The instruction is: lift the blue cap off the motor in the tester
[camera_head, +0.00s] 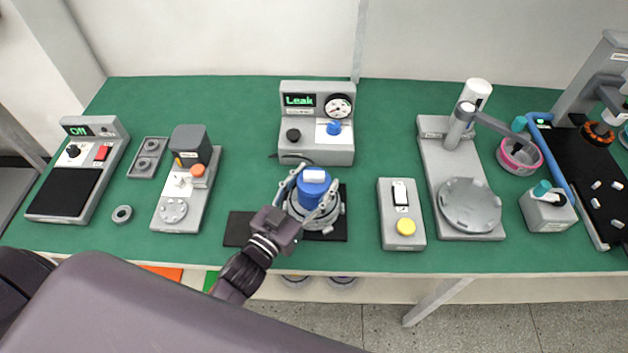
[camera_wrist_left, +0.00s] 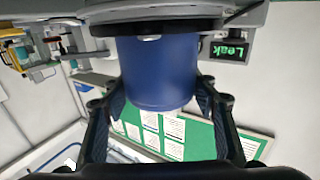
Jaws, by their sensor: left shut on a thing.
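The blue cap (camera_head: 312,188) is a short blue cylinder with a white top piece, seated on or just above the round grey motor (camera_head: 316,217). The motor stands on a black mat (camera_head: 337,230) in front of the leak tester (camera_head: 317,156), whose screen reads "Leak". My left gripper (camera_head: 315,203) reaches in from the front left with its fingers on both sides of the cap. In the left wrist view the blue cap (camera_wrist_left: 158,72) fills the space between the two fingers. I cannot tell whether there is a gap between cap and motor. My right gripper is not in view.
A switch box (camera_head: 401,231) with a yellow button stands to the right, before a grey stand with a round plate (camera_head: 470,205). A grey press-like device (camera_head: 187,195) and a unit reading "Off" (camera_head: 70,180) stand to the left. Green table (camera_head: 240,130) lies bare behind the arm.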

